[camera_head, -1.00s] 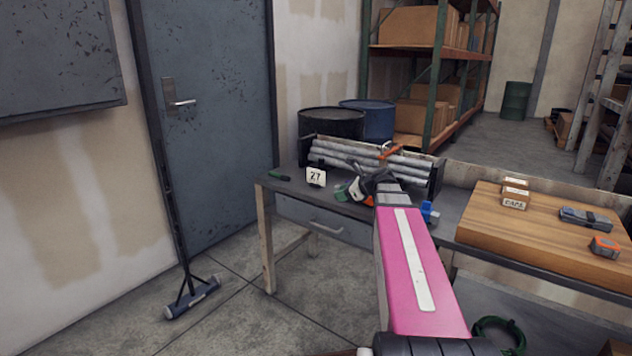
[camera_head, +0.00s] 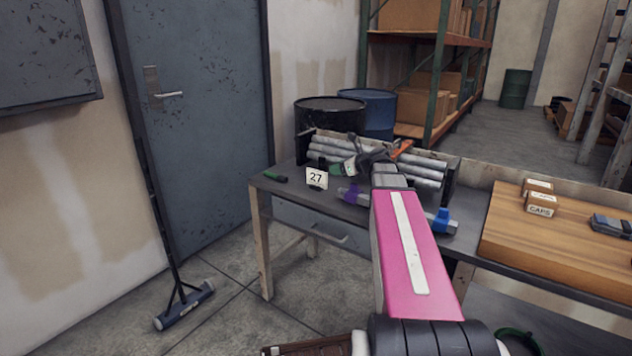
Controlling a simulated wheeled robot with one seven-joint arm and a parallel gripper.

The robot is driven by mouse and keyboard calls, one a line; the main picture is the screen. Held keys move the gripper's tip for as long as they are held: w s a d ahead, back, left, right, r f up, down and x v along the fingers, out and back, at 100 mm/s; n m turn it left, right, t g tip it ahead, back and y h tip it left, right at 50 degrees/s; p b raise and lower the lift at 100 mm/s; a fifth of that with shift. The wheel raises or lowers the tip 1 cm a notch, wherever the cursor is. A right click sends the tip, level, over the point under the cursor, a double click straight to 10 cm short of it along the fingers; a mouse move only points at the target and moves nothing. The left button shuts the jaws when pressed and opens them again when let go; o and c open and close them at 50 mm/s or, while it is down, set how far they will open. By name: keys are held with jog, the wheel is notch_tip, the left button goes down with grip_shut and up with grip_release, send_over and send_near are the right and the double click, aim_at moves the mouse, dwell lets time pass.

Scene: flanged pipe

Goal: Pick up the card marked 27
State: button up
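The card marked 27 (camera_head: 316,177) is a small white card with black digits. It stands upright on the dark workbench (camera_head: 283,194), near its left front. My gripper (camera_head: 352,166) is at the end of my pink arm, above the bench and to the right of the card, apart from it in the picture. My own wrist and the clutter behind partly hide the fingers, so I cannot tell whether they are open or shut.
A rack of grey pipes (camera_head: 330,148) lies along the back of the bench. A green-handled tool (camera_head: 275,177) lies left of the card, and a blue-ended piece (camera_head: 441,221) right of my arm. A wooden board (camera_head: 545,245) holds boxes marked CAPS (camera_head: 540,204). A broom (camera_head: 184,305) leans by the door.

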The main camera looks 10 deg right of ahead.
aim_at(317, 179)
jog(key=x, duration=0.9)
jog(key=shift+w+r, duration=0.1)
jog(key=shift+w, duration=0.05)
grip_shut()
